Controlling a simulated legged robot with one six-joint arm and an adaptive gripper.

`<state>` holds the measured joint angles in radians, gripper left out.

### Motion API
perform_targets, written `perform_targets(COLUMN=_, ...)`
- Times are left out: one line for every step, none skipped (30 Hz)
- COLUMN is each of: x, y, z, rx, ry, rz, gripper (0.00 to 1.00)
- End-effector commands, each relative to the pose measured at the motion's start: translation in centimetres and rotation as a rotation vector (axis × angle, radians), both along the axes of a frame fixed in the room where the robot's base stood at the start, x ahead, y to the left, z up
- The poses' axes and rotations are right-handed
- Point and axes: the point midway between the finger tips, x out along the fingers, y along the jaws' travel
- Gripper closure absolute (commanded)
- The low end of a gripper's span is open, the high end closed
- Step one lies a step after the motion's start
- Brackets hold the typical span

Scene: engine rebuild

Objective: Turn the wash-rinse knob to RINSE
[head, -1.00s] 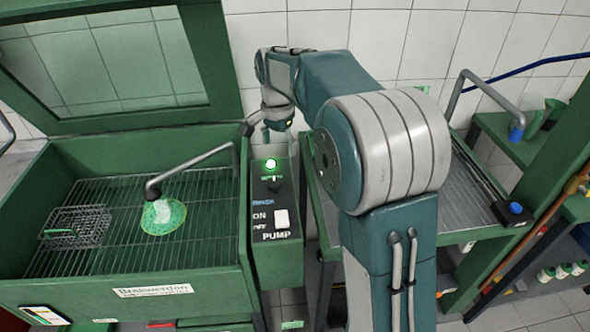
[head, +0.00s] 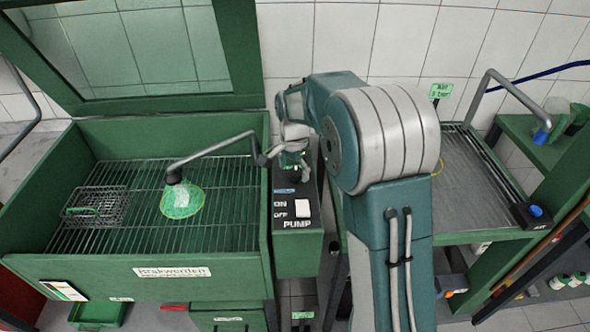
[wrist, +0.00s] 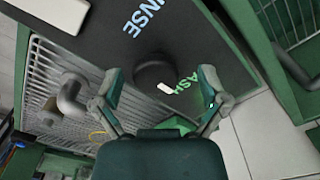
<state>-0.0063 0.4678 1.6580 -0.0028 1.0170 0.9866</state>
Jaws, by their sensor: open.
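The wash-rinse knob (wrist: 155,69) is a dark round knob on the black panel in the wrist view. Its white pointer mark faces the WASH lettering (wrist: 189,88), which looks green. The RINSE lettering (wrist: 145,16), partly cut off, is white and lies on the panel's other side. My gripper (wrist: 160,84) is open, with one finger on each side of the knob in the picture; I cannot tell whether they touch it. In the head view my gripper (head: 292,165) is over the far end of the control box (head: 297,256) and hides the knob.
The white pump switch (head: 303,207) is on the same panel, nearer the front. The green wash basin (head: 130,268) with a bent spout (head: 215,154) stands left, close to my gripper. A grated bench (head: 470,200) stands right.

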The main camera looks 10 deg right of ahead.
Motion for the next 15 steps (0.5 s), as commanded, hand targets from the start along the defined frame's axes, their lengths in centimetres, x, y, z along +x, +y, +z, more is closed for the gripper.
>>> perform_targets(x=0.00, y=-0.17, z=0.01, rx=0.001, ry=0.000, rz=-0.001, gripper=0.07)
perform_targets(x=0.00, y=-0.25, z=0.02, rx=0.002, ry=0.000, rz=-0.002, gripper=0.07)
perform_targets(x=0.01, y=-0.30, z=0.02, rx=0.002, ry=0.000, rz=-0.002, gripper=0.11)
perform_targets(x=0.01, y=-0.34, z=0.02, rx=0.003, ry=-0.001, rz=-0.002, gripper=0.24)
perform_targets(x=0.01, y=-0.41, z=0.03, rx=0.004, ry=0.000, rz=-0.002, gripper=0.38)
perform_targets(x=0.01, y=-0.51, z=0.03, rx=0.004, ry=-0.001, rz=-0.002, gripper=0.56)
perform_targets(x=0.02, y=-0.57, z=0.04, rx=0.005, ry=0.000, rz=-0.002, gripper=0.69)
perform_targets(x=0.03, y=-0.60, z=0.04, rx=0.006, ry=-0.001, rz=-0.002, gripper=0.82)
perform_targets(x=0.06, y=-0.61, z=0.02, rx=0.006, ry=-0.001, rz=-0.002, gripper=0.88)
perform_targets(x=0.08, y=-0.60, z=-0.01, rx=0.006, ry=-0.001, rz=-0.002, gripper=0.88)
perform_targets(x=0.08, y=-0.58, z=-0.02, rx=0.005, ry=0.000, rz=-0.002, gripper=0.88)
perform_targets(x=0.08, y=-0.55, z=-0.04, rx=0.004, ry=0.000, rz=-0.002, gripper=0.88)
perform_targets(x=0.08, y=-0.51, z=-0.05, rx=0.003, ry=-0.001, rz=-0.002, gripper=0.88)
perform_targets(x=0.07, y=-0.48, z=-0.07, rx=0.002, ry=0.000, rz=-0.002, gripper=0.88)
perform_targets(x=0.06, y=-0.43, z=-0.08, rx=0.001, ry=0.001, rz=-0.002, gripper=0.89)
